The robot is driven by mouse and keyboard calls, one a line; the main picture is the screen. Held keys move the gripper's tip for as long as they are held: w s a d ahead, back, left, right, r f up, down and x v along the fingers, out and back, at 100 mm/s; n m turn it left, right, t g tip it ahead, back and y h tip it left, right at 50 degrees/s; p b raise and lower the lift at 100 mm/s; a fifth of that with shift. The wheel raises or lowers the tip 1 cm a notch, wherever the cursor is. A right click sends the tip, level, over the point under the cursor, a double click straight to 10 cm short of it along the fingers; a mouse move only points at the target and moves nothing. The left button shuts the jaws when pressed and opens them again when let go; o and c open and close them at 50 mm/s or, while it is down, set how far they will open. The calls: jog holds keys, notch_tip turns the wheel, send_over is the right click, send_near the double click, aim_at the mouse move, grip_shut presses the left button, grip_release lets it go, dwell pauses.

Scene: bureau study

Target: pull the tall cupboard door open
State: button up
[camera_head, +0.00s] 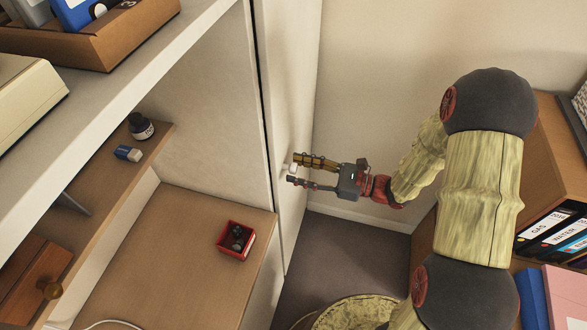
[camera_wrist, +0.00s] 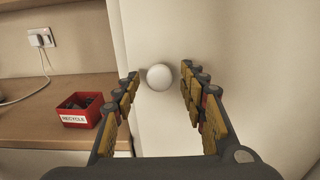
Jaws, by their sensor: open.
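The tall cupboard door (camera_head: 289,95) is a pale upright panel right of the desk; it appears shut, with a dark narrow gap along its left edge. Its round white knob (camera_wrist: 160,77) shows in the wrist view, ahead of and between my open fingers. My gripper (camera_wrist: 160,88) is open and empty, pointing at the door (camera_wrist: 165,125). In the head view my gripper (camera_head: 291,172) reaches in from the right with its fingertips close to the door, and the knob (camera_head: 293,168) is partly hidden by the fingers. I cannot tell whether the fingers touch the knob.
A red box (camera_head: 235,240) stands on the wooden desk (camera_head: 180,250) left of the door. An ink bottle (camera_head: 140,126) and an eraser (camera_head: 128,153) sit on a small shelf. A shelf with binders (camera_head: 550,235) stands at the right. Dark floor (camera_head: 335,260) lies below my gripper.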

jog(key=shift+x, duration=0.9)
jog(key=shift+c, duration=1.1)
jog(key=c, duration=0.8)
grip_shut()
